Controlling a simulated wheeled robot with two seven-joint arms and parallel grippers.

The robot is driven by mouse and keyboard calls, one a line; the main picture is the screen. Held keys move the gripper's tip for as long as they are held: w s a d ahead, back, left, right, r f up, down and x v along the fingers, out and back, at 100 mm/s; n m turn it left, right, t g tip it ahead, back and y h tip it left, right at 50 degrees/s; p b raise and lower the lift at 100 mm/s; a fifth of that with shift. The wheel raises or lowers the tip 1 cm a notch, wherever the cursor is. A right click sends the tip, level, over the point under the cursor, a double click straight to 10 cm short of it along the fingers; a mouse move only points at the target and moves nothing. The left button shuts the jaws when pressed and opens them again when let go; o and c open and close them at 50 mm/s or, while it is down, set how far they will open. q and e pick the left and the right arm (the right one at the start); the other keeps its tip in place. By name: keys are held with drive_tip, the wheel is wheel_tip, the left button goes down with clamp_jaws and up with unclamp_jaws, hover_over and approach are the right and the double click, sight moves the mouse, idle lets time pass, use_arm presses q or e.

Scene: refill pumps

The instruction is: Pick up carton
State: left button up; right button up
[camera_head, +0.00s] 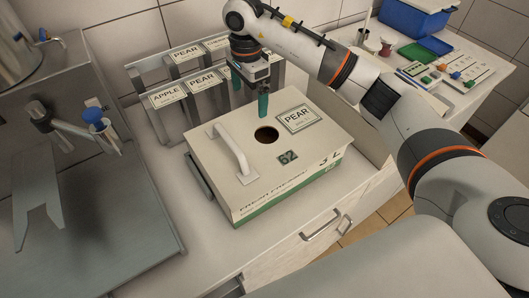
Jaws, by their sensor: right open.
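The carton (225,170) is a cream box with a green lower band, a "PEAR" label, the number 62 and "3 L". It stands upright on the white counter. A white strap handle (233,153) arches over the left of its top, and a round dark hole is near the middle. My right gripper (250,94) points down with teal fingers parted and empty. In the picture it overlaps the carton's far top edge, beyond the hole; I cannot tell its exact height. My left gripper is not in view.
Behind the carton stands a rack of labelled containers, "PEAR" (205,80) and "APPLE" (167,95). A side table at upper right holds a blue bin (415,18) and small coloured items. A drawer handle (327,224) is below the counter.

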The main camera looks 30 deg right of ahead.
sight(251, 117)
wheel_tip(251, 117, down, 4)
drive_tip(key=shift+r+p, duration=0.1)
drive_tip(key=shift+p, duration=0.35)
drive_tip(key=shift+w+f, duration=0.1)
drive_tip(key=shift+f, duration=0.15)
drive_tip(key=f+p, duration=0.1)
drive_tip(key=s+f+p, duration=0.1)
drive_tip(key=shift+a+f, duration=0.1)
drive_tip(key=shift+f, duration=0.2)
wheel_tip(251, 117, down, 2)
drive_tip(key=shift+w+f+p, duration=0.1)
drive_tip(key=shift+p, duration=0.2)
drive_tip(key=shift+f, duration=0.15)
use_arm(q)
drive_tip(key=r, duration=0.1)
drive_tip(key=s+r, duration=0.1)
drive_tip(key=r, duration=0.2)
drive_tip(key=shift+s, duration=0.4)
use_arm(e)
drive_tip(key=c, duration=1.3)
